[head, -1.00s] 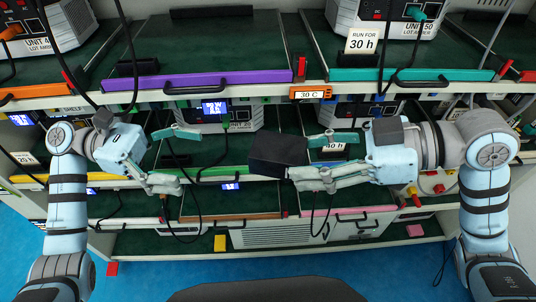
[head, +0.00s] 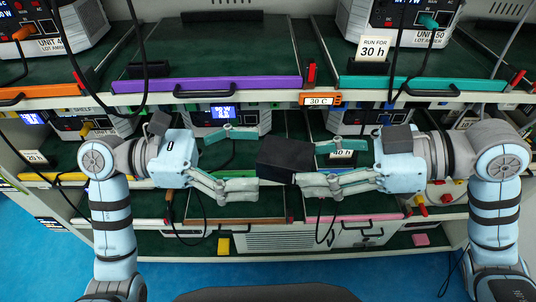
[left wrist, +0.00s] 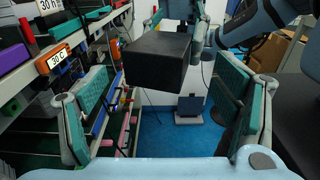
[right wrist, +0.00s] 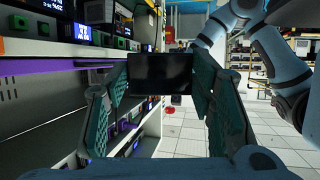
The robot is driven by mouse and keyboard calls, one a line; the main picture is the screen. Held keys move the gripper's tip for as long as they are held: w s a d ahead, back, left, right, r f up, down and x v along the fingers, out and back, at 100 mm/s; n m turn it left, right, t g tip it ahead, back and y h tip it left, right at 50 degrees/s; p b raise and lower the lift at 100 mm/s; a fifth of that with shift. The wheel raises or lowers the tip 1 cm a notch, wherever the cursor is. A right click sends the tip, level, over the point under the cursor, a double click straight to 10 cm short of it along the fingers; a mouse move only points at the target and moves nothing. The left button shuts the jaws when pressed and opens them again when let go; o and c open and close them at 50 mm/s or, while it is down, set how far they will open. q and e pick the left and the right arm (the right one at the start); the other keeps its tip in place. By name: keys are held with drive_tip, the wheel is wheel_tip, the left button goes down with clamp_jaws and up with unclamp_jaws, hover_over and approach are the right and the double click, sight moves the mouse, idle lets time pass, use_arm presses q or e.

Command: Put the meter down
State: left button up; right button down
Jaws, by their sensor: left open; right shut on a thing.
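The meter is a black box (head: 285,158) in the head view, held in the air in front of the rack. My right gripper (head: 325,165) is shut on its right end. In the right wrist view the meter (right wrist: 160,74) sits between the fingertips, its dark face toward the camera. My left gripper (head: 240,160) is open and empty, just left of the meter, its fingers pointing at it. In the left wrist view the meter (left wrist: 157,58) is ahead of the open fingers, which look apart from it.
The rack has several green shelves with coloured front edges, such as the purple edge (head: 207,84) and teal edge (head: 422,84). Units and hanging cables crowd the shelves.

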sight(271, 159)
use_arm(q)
drive_tip(key=d, duration=0.4)
drive_tip(key=shift+s, duration=0.15)
use_arm(e)
drive_tip(key=shift+s+d, duration=0.1)
use_arm(q)
drive_tip(key=shift+a, duration=0.15)
drive_tip(key=shift+c, duration=0.3)
drive_tip(key=c, duration=1.3)
drive_tip(key=shift+c, duration=0.8)
use_arm(e)
drive_tip(key=c, duration=0.9)
unclamp_jaws()
use_arm(q)
clamp_jaws()
use_arm(e)
drive_tip(key=shift+o, duration=1.3)
